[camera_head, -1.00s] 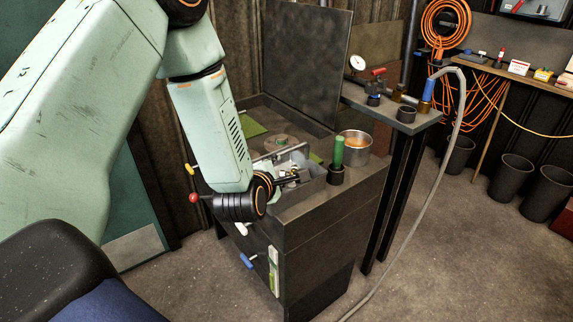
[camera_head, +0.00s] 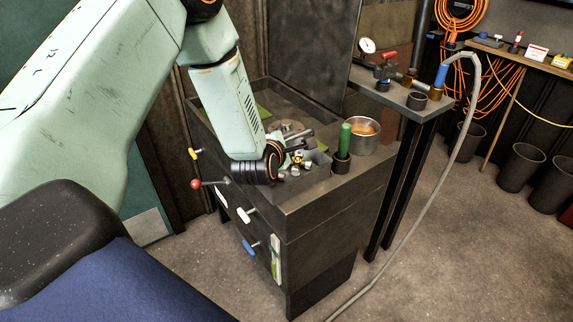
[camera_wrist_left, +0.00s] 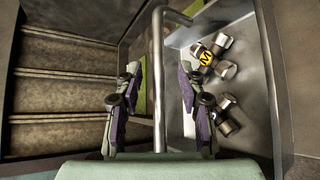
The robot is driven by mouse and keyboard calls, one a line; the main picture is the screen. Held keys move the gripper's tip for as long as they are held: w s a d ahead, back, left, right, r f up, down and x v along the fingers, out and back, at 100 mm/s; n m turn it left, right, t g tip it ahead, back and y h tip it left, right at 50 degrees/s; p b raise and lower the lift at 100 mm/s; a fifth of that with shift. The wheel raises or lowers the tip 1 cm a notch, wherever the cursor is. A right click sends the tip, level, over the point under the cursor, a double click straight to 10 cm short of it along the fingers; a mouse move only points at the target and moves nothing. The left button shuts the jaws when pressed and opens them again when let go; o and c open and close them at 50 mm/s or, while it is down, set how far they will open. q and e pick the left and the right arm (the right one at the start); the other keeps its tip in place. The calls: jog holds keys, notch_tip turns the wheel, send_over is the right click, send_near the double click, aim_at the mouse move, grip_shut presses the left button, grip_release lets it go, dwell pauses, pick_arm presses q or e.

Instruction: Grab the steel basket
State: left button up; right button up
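The steel basket (camera_head: 321,162) sits on the dark workbench in the head view, partly hidden by my left gripper. In the left wrist view the basket (camera_wrist_left: 272,85) holds several metal joint pieces (camera_wrist_left: 212,57), one with a yellow mark. Its round bar handle (camera_wrist_left: 158,85) runs up the middle of the picture. My left gripper (camera_wrist_left: 160,85) is open, with one finger on each side of the handle and gaps showing between fingers and bar. In the head view the left gripper (camera_head: 298,151) is over the basket. My right gripper is not in view.
A green-handled tool (camera_head: 344,140) in a dark holder and a round metal pot (camera_head: 362,136) stand close to the basket's right. Knobs and levers (camera_head: 246,215) stick out of the bench front. A grey hose (camera_head: 424,182) hangs at the right.

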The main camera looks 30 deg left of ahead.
pick_arm(q)
jog(key=shift+w+a+f, duration=0.55)
jog(key=shift+w+a, duration=0.05)
jog(key=shift+w, duration=0.1)
jog(key=shift+s+d+r, duration=0.15)
jog(key=shift+d+r, duration=0.15)
jog(key=shift+d, duration=0.05)
jog(key=c, duration=0.4)
jog(key=shift+a+f, duration=0.2)
jog(key=shift+a, duration=0.05)
grip_shut()
jog(key=shift+d, duration=0.1)
jog(key=shift+r, duration=0.2)
